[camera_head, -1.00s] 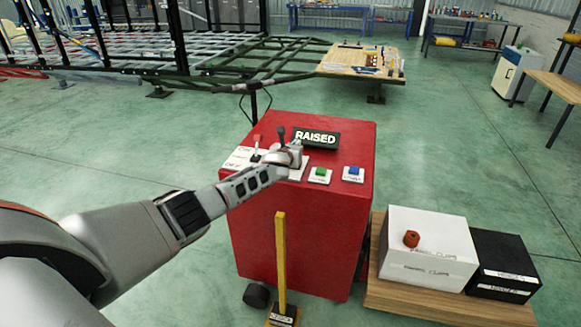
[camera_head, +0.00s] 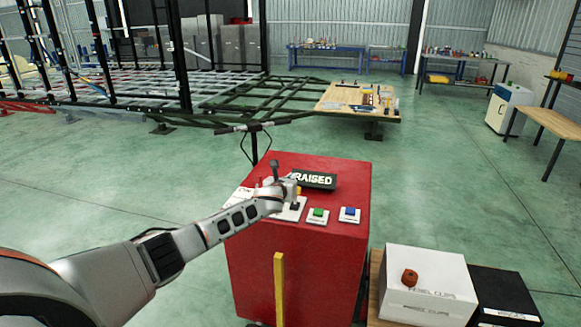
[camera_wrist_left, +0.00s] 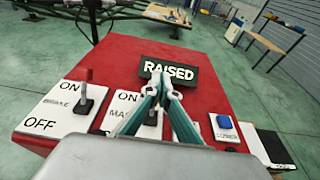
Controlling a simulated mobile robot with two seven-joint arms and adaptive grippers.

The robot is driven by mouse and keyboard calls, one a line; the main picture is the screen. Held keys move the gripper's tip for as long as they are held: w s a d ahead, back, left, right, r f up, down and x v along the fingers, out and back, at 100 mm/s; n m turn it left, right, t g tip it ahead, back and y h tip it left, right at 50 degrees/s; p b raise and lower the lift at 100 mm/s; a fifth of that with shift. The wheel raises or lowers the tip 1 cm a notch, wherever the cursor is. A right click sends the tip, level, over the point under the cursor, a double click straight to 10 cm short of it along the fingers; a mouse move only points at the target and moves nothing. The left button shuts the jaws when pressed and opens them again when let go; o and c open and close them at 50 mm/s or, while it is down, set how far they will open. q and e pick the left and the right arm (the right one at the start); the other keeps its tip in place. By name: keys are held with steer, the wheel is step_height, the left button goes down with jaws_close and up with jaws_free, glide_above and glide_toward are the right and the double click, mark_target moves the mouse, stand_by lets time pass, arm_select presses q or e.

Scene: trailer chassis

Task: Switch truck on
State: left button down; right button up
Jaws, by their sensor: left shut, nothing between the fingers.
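The red control box (camera_head: 300,265) stands in front of me with a sign reading RAISED (camera_head: 314,181) on top. My left gripper (camera_head: 294,192) is over the panel, shut and empty. In the left wrist view its closed fingertips (camera_wrist_left: 160,76) overlap the lower edge of the sign. The brake lever (camera_wrist_left: 86,98) stands on a plate marked ON and OFF, left of the fingers. A second ON plate (camera_wrist_left: 120,112) is partly covered by the gripper, so its switch is mostly hidden. A green button (camera_head: 318,212) and a blue button (camera_head: 350,211) sit to the right. My right gripper is out of view.
A yellow post (camera_head: 279,285) stands before the box. A white box (camera_head: 430,285) with a reddish-orange part on it and a black box (camera_head: 503,295) stand at the right. The trailer frame (camera_head: 240,100) is behind.

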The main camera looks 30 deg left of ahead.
arm_select(q)
steer(key=r, duration=0.1)
steer(key=s+r, duration=0.1)
steer(key=r, duration=0.3)
steer(key=shift+s+d+r, duration=0.25)
steer(key=shift+d, duration=0.05)
steer(key=s+d+f+n+g+h, duration=0.15)
steer(key=s+d+f+n, duration=0.25)
steer(key=s+d+f, duration=0.45)
steer(key=s+d+f+n+g+h, duration=0.1)
steer(key=s+d+f+n+h, duration=0.3)
steer(key=d+f, duration=0.65)
steer(key=s+d+f+n, duration=0.3)
steer(key=s+f+n, duration=0.15)
steer(key=s, duration=0.35)
steer(key=s+d+f+n, duration=0.3)
steer(key=s+f, duration=0.3)
steer(key=s, duration=0.3)
steer(key=s+f+n+g, duration=0.1)
steer(key=s+n, duration=0.6)
steer(key=s, duration=0.4)
steer(key=s+a+f+n, duration=0.1)
steer(key=s+f+n, duration=0.1)
steer(key=s+n, duration=0.4)
steer(key=s, duration=0.4)
steer(key=shift+s+a+f+n+g, duration=0.2)
steer(key=shift+s+a+n+g, duration=0.1)
steer(key=shift+s+n+g, duration=0.05)
